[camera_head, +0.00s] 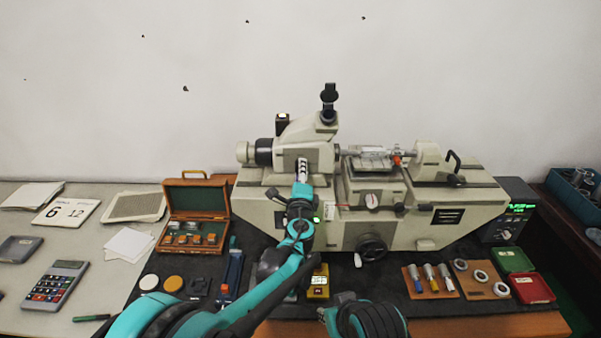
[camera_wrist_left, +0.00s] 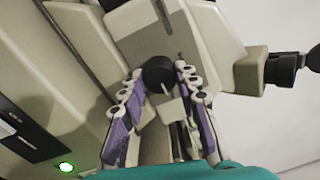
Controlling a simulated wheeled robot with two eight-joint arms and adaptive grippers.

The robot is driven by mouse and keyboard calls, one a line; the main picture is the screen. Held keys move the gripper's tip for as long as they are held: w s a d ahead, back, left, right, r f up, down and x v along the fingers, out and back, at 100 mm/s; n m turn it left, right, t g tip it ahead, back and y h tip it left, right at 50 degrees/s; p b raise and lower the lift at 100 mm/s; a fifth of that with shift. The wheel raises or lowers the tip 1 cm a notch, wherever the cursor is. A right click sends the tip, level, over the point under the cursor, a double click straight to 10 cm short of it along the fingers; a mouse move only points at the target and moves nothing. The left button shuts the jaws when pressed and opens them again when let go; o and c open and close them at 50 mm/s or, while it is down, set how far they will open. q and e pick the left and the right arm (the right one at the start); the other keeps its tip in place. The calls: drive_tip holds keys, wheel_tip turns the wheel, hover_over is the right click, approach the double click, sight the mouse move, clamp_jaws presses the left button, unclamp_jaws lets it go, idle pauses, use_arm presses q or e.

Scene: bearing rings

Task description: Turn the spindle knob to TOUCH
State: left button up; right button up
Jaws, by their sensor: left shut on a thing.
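The spindle knob (camera_wrist_left: 157,73) is a dark round knob with a pale pointer mark, on the cream housing of the measuring machine (camera_head: 470,200). My left gripper (camera_head: 303,163) reaches up to the machine's front, left of its middle. In the left wrist view its two purple-padded fingers (camera_wrist_left: 158,78) stand either side of the knob, shut on it. In the head view the gripper and arm hide the knob. I cannot read any TOUCH label.
A wooden case (camera_head: 197,205) stands open at left. A small yellow box with a display (camera_head: 318,290) lies below the machine. A black readout box (camera_head: 508,215) with green digits stands right. Coloured-handled tools, rings and a red box (camera_head: 532,288) lie at front right.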

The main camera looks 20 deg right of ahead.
use_arm(q)
drive_tip(key=o, duration=1.2)
drive_tip(key=shift+d, duration=0.1)
drive_tip(key=shift+c, duration=0.2)
drive_tip(key=shift+s, duration=0.15)
drive_tip(key=v, duration=1.2)
drive_tip(key=shift+f, duration=0.1)
